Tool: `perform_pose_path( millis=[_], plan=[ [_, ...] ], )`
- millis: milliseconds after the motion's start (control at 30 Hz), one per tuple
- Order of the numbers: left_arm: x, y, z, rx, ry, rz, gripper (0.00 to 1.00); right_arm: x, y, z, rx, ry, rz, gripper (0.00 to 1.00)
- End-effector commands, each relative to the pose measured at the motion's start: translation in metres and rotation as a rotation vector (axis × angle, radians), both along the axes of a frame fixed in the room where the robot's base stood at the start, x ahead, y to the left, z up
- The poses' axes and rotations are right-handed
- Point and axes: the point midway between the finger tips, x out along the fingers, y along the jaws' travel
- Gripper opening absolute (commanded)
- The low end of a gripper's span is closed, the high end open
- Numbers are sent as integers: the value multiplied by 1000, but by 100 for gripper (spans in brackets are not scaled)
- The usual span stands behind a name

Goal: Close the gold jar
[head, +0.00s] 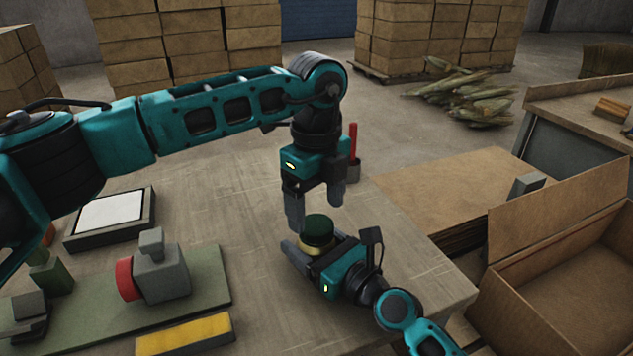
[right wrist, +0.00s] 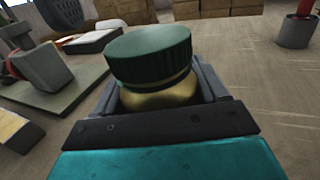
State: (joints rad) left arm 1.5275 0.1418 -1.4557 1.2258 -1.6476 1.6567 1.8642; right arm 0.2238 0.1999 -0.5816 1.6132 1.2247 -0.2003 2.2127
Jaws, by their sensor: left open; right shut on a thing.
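The gold jar (head: 312,248) with a dark green ribbed lid (head: 318,229) stands on the workbench near its right side. My right gripper (head: 299,252) is shut on the jar's body, with its fingers on either side. In the right wrist view the lid (right wrist: 150,55) sits on top of the gold jar (right wrist: 158,97) and looks slightly tilted; I cannot tell whether it is fully seated. My left gripper (head: 314,207) is open, pointing down just above the lid.
A grey clamp-like block with a red knob (head: 160,275) stands on a green mat (head: 210,280) at the left. A white-topped tray (head: 110,215) lies behind it. A small grey cup with a red stick (head: 353,170) stands behind my grippers. An open cardboard box (head: 560,290) is at the right, beyond the bench edge.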

Motion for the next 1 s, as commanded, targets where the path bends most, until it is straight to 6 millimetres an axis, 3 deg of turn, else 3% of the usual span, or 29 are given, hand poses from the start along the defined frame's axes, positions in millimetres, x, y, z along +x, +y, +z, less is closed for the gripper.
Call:
perform_pose_path(
  millis=[200, 600, 1000],
  plan=[
    [0, 0, -25, 1, 1, 1, 81, 0, 0, 0, -1, 1, 0, 0],
    [0, 1, -31, 1, -1, 1, 80, 0, 0, 0, -1, 0, 0, 0],
    [0, 1, -31, 1, -1, 1, 42, 0, 0, 0, -1, -1, 0, 0]
  ],
)
